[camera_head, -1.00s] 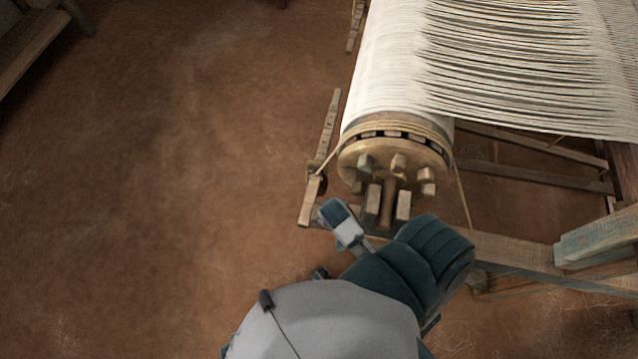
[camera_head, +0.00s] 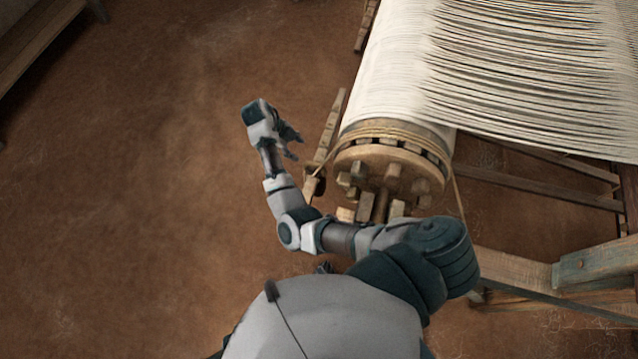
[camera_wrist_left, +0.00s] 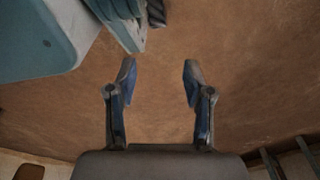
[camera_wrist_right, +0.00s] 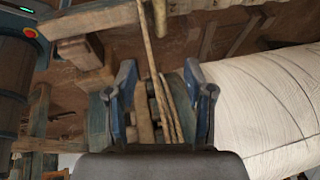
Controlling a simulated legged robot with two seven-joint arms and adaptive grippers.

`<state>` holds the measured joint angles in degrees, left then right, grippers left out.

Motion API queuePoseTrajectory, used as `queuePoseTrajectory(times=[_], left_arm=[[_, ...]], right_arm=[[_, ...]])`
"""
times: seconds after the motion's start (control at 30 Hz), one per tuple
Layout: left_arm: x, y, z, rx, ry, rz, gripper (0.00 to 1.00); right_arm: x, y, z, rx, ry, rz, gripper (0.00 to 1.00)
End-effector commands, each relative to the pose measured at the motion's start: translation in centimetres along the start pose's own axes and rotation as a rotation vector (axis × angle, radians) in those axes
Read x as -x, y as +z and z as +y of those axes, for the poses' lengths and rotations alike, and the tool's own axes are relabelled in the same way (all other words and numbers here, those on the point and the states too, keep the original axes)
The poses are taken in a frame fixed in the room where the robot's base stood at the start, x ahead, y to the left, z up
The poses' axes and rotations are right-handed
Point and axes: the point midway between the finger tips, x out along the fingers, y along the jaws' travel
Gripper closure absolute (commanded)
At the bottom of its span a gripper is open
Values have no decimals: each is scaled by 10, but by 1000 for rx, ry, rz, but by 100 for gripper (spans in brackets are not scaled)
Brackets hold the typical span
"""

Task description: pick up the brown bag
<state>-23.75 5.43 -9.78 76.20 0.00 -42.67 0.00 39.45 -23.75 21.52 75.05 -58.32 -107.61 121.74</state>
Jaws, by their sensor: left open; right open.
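I see no brown bag in any view. My right gripper (camera_head: 288,138) is raised above the earth floor in the head view, left of the loom's roller end. In the right wrist view its fingers (camera_wrist_right: 160,75) are apart, with ropes and loom wood showing between and beyond them. I cannot tell whether they touch the ropes. My left gripper does not show in the head view. In the left wrist view its fingers (camera_wrist_left: 158,72) are apart and empty, with bare brown floor beyond them.
The loom's wooden roller (camera_head: 392,165) with white warp threads (camera_head: 510,70) fills the upper right. Its wooden frame (camera_head: 515,258) stands at the lower right. A wooden bench (camera_head: 45,35) is at the upper left. The floor at left is clear.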

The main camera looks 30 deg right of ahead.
Motion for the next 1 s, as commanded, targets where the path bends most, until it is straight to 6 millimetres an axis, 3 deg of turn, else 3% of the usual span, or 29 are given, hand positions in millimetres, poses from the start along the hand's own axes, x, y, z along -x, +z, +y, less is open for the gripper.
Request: queuePoseTrajectory(times=[0.07,0.17,0.4,0.67,1.0], left_arm=[[0,-3,0,0,1,-1,49],[9,-23,-3,5,-2,28,49],[21,-33,-3,6,-5,31,49],[30,-40,-2,7,-5,33,49],[44,-50,-4,8,-5,39,49]], right_arm=[[-18,1,3,1,3,5,47],[-43,1,2,2,3,4,47],[-96,0,0,2,4,0,47],[-119,0,-2,3,3,-1,47],[-163,3,-6,3,0,-1,47]])
